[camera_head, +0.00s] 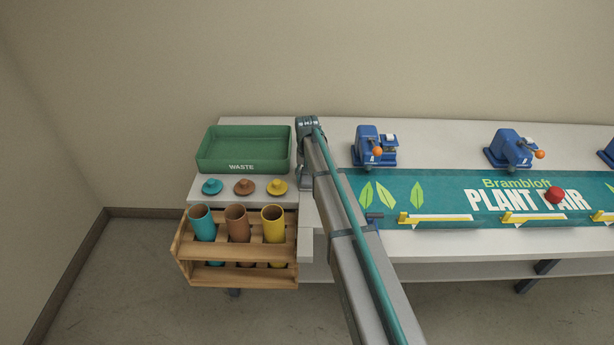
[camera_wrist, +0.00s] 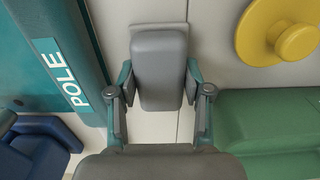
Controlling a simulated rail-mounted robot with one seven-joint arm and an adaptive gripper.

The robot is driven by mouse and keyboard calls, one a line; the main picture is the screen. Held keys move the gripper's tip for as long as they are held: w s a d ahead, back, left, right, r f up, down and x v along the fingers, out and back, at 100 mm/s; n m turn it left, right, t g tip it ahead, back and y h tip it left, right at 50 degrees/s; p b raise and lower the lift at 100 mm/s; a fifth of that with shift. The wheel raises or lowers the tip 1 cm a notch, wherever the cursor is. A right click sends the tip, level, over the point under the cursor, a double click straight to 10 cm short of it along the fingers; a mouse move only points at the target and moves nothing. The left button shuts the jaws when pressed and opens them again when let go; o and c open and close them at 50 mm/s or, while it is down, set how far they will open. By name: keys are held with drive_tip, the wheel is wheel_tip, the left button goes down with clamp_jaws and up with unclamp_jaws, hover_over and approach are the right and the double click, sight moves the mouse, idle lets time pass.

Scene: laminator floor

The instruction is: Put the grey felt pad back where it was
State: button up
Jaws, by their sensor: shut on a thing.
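A grey padded block with rounded corners, which looks like the grey felt pad (camera_wrist: 160,62), sits between the fingers of my gripper (camera_wrist: 158,84) in the wrist view. My gripper is shut on it, one finger at each side. The pad is over the pale table top (camera_wrist: 213,60), between the teal banner end marked POLE and the yellow lid. I cannot tell whether it touches the table. In the head view my arm hides the pad and most of the gripper, just right of the lids.
The green waste tray (camera_head: 245,173) and teal, brown and yellow lids (camera_head: 277,187) are left of my arm. A wooden rack (camera_head: 240,283) holds three tubes in front. The teal Plant Fair banner (camera_head: 440,190), a blue machine (camera_head: 372,148) and a yellow-edged bar (camera_head: 435,218) lie right.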

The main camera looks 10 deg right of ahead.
drive_tip(key=o, duration=1.1)
drive_tip(key=shift+f, duration=0.1)
wheel_tip(320, 180, up, 12)
drive_tip(key=b, duration=0.4)
drive_tip(key=shift+r, duration=0.2)
